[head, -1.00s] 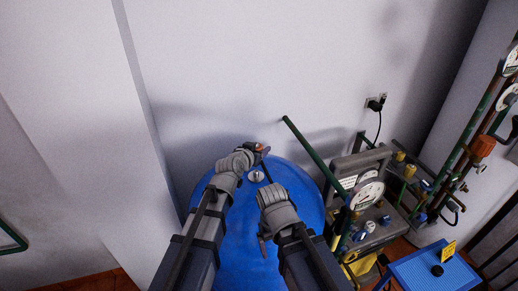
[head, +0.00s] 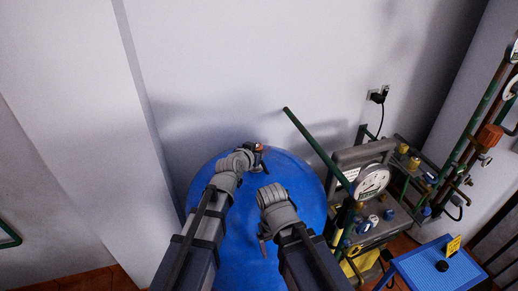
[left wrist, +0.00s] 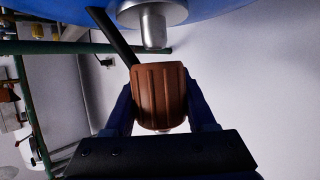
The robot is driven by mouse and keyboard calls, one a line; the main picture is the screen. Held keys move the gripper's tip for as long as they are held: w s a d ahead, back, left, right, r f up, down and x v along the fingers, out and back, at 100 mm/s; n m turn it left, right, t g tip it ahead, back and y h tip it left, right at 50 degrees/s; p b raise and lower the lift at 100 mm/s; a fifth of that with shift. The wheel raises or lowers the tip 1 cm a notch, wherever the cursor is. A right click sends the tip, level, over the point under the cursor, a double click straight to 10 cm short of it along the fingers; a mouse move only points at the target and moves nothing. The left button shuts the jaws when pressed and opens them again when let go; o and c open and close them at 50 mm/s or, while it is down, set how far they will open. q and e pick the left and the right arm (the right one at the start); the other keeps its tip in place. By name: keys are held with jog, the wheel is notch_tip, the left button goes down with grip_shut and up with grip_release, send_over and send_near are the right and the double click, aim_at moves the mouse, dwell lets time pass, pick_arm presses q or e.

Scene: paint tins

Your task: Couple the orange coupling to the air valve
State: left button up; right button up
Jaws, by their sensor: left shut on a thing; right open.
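The orange coupling (left wrist: 160,95), a ribbed orange-brown sleeve, is between the blue fingers of my left gripper (left wrist: 163,108), which is shut on it. In the left wrist view the silver air valve (left wrist: 153,25) stands out from the blue tank, just above the coupling in the picture. A small gap shows between them. In the head view my left gripper (head: 257,158) is over the far part of the tank, with the coupling (head: 258,147) at its tip. The valve is mostly hidden there. My right gripper (head: 263,243) is open and empty over the nearer part of the tank.
The blue tank (head: 300,185) fills the middle, close to the back wall. A dark bar (left wrist: 112,38) runs behind the coupling. A machine with a gauge (head: 372,181) and a green bar (head: 318,145) stands to the right. A blue tray (head: 430,270) is at lower right.

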pick_arm(q)
jog(key=shift+f+b, duration=1.8)
dwell(2.7)
jog(key=o, duration=1.2)
jog(key=p+v, duration=0.3)
jog(key=v, duration=0.5)
jog(key=shift+w, duration=0.2)
